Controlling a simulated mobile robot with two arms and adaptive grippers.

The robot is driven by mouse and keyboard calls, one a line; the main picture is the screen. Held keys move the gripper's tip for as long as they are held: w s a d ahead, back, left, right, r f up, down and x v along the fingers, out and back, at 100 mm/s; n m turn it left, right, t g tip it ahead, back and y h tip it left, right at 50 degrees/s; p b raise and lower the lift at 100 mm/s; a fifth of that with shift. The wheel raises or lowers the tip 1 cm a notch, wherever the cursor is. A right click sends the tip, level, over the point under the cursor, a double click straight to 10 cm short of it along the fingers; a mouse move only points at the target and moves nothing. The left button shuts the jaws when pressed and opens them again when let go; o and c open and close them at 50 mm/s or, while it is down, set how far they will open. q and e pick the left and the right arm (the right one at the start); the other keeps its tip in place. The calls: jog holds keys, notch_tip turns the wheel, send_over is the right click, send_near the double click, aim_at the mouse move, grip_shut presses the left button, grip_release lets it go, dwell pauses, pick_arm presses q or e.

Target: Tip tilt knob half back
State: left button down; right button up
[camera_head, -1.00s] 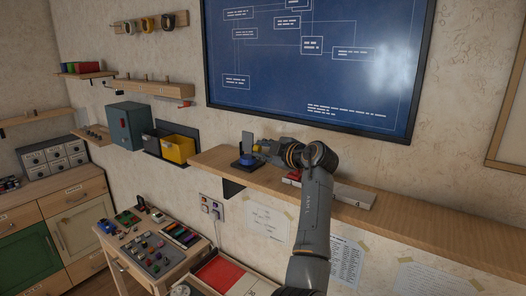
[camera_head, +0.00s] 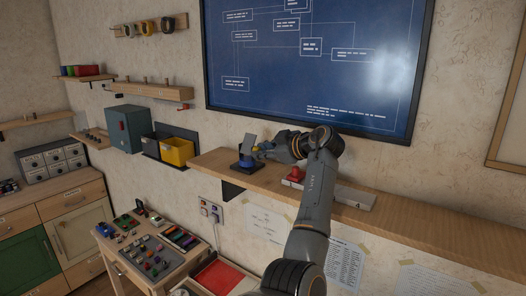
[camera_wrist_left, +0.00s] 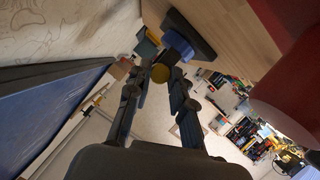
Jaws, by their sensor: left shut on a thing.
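The tilt device stands on the wooden shelf: a dark base with a blue body (camera_head: 247,160) and a dark flat plate (camera_head: 249,141) leaning to one side. The blue body also shows in the left wrist view (camera_wrist_left: 178,42). My left gripper (camera_head: 264,152) is shut on this knob at the right side of the device. The fingers partly hide the knob in the head view. My right gripper is not in view.
The wooden shelf (camera_head: 430,221) runs along the wall. A yellow bin (camera_head: 177,151) is left of the shelf. A blue board (camera_head: 310,65) hangs behind.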

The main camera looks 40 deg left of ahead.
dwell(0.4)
pick_arm(q)
jog(key=c, duration=1.2)
grip_release()
jog(key=shift+o, duration=0.2)
jog(key=v, duration=1.2)
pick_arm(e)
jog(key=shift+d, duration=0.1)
